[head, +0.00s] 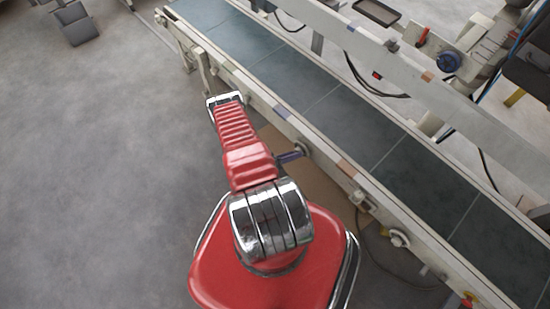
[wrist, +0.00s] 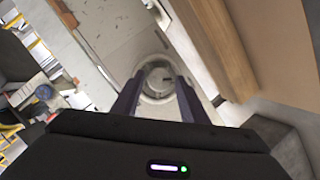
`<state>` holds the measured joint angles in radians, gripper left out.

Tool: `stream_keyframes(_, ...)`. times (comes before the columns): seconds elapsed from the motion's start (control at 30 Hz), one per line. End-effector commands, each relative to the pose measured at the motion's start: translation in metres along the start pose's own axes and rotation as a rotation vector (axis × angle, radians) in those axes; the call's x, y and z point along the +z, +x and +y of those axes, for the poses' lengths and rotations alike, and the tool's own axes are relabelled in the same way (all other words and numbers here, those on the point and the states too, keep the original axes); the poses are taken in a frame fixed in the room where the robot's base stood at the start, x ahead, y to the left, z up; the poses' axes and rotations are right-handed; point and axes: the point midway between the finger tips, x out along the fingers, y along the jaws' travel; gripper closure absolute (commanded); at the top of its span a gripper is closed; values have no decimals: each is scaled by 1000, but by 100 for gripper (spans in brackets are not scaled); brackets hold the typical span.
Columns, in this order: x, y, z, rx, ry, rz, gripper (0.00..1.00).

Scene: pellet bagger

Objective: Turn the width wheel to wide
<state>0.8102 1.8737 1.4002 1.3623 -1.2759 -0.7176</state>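A round pale wheel (wrist: 158,82) with a small dark mark on its face shows in the wrist view, on a light-coloured panel. My gripper (wrist: 158,84) has its two dark purple fingers spread apart, one to each side of the wheel in the picture. I cannot tell whether either finger touches it. In the head view a finger of my gripper (head: 289,156) points at a round fitting (head: 303,149) on the near side of the conveyor, just right of my red arm. My arm hides the rest of the gripper there.
The conveyor (head: 330,115) runs diagonally, with a pale side rail. Another round knob (head: 398,238) sits on its near side, further right. A brown panel (wrist: 275,45) stands close to my gripper's right. Open grey floor (head: 100,190) lies left.

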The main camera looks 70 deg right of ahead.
Motion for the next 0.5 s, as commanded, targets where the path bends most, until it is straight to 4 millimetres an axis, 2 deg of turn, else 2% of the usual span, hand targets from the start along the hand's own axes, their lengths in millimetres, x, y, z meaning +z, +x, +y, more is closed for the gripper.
stream_keyframes(0.5,1,-64,0,-2,-3,1,60)
